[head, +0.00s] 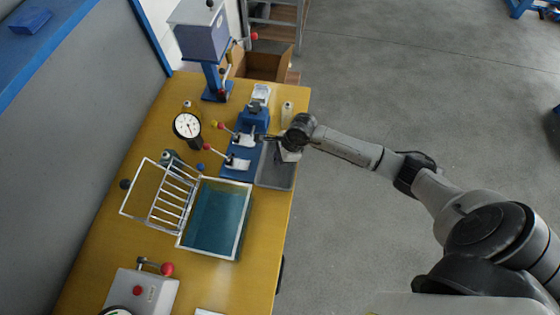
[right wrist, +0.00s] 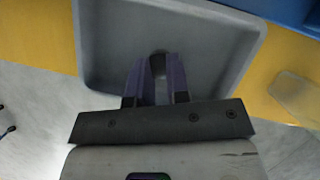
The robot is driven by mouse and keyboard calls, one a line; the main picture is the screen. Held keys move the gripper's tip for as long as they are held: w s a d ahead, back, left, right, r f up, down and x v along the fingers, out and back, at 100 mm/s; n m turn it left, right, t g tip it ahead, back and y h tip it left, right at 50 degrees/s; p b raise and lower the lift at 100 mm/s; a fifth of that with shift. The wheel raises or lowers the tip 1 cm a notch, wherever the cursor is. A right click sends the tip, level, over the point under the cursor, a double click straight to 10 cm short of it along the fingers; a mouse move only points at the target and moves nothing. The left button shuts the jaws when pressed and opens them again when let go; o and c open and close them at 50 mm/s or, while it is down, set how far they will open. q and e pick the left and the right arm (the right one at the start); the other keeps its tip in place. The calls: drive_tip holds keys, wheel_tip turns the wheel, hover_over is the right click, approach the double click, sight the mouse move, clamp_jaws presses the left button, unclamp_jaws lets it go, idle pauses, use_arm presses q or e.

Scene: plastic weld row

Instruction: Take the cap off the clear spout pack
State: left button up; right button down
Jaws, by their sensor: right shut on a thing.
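My right gripper (head: 268,138) reaches in from the right at the table's right edge, beside the blue clamp fixture. In the right wrist view its two purple-grey fingers (right wrist: 158,72) are shut on a small grey round-ended thing (right wrist: 158,62), above the grey tray (right wrist: 105,50). I cannot tell for sure whether this is the cap. A pale translucent thing (right wrist: 295,95) lies on the yellow table beside the tray and may be the clear spout pack. My left gripper is not in view.
A teal-filled basin (head: 238,243), a wire rack (head: 150,202) and a dial gauge (head: 187,126) stand on the yellow table. A press (head: 205,40) is at the back.

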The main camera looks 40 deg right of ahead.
drive_tip(key=shift+a+f, duration=0.1)
drive_tip(key=shift+f, duration=1.45)
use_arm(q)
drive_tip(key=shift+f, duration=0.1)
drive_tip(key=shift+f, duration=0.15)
use_arm(e)
drive_tip(key=shift+f, duration=0.1)
drive_tip(key=c, duration=1.1)
unclamp_jaws()
